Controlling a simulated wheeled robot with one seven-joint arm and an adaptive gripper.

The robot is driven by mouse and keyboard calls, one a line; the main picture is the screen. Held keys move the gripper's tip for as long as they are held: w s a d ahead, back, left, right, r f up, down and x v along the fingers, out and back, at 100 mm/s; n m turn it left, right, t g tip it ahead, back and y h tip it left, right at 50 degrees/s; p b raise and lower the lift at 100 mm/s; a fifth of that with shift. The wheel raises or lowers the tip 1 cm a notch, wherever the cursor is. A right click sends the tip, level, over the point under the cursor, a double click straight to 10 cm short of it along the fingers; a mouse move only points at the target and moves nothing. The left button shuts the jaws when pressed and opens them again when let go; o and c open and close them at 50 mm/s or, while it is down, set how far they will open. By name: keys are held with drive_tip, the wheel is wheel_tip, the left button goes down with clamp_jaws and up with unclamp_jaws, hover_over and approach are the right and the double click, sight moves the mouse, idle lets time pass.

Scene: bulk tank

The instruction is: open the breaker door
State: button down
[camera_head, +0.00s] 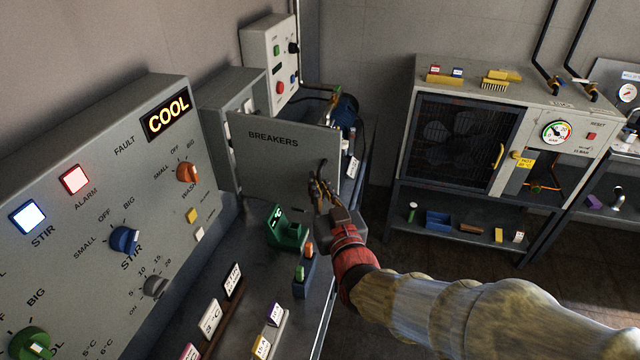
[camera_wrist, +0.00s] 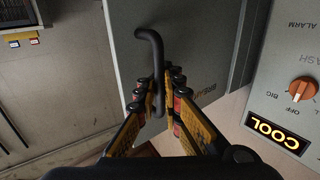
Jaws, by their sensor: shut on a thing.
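The breaker door (camera_head: 270,155) is a grey panel marked BREAKERS. It stands ajar from its grey breaker box (camera_head: 228,108), with a gap at the top showing the inside of the box. A black bar handle (camera_wrist: 150,48) is on the door; in the head view it is partly hidden by my gripper (camera_head: 319,190). In the wrist view my gripper (camera_wrist: 160,95) has its yellow and black fingers on both sides of the handle, closed on its lower part. The door also fills the middle of the wrist view (camera_wrist: 195,45).
A slanted control panel (camera_head: 100,220) with knobs and a COOL display stands at the left. A green device (camera_head: 286,227) and small labelled blocks are on the bench below the door. A wire-fronted cabinet (camera_head: 465,140) stands right; floor between is open.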

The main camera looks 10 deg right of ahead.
drive_tip(key=shift+d, duration=0.1)
drive_tip(key=c, duration=2.2)
unclamp_jaws()
drive_tip(key=shift+s+d, duration=0.15)
drive_tip(key=shift+c, duration=0.2)
drive_tip(key=shift+o, duration=1.3)
drive_tip(key=s+d, duration=0.1)
drive_tip(key=s, duration=1)
drive_tip(key=shift+s, duration=0.4)
drive_tip(key=shift+d, duration=0.1)
